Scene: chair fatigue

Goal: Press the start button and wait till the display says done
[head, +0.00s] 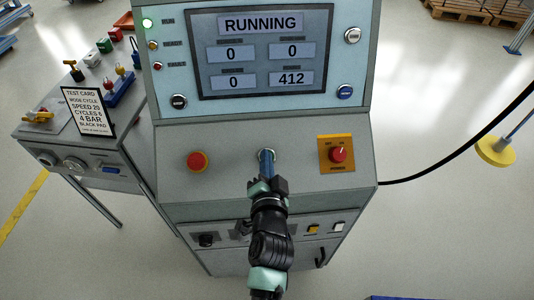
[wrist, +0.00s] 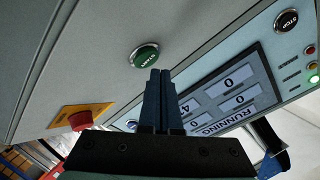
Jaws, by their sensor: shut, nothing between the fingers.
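The display (head: 261,52) on the upright panel reads RUNNING, with fields 0, 0, 0 and 412. It shows turned in the wrist view (wrist: 232,97), where RUNNING is also legible. The green start button (wrist: 143,55), marked START, shows whole in the wrist view. In the head view my fingers mostly cover it on the sloped console. My gripper (head: 267,158) is shut and empty, its fingertips beside the start button in the wrist view (wrist: 160,71). I cannot tell whether they touch it. The green RUN lamp (head: 147,23) is lit.
A red mushroom button (head: 198,161) sits left of my gripper, and a red knob on a yellow plate (head: 338,154) sits right. A black STOP button (wrist: 287,20) is on the display panel. A side bench with a test card (head: 88,111) stands left. Floor to the right is mostly clear.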

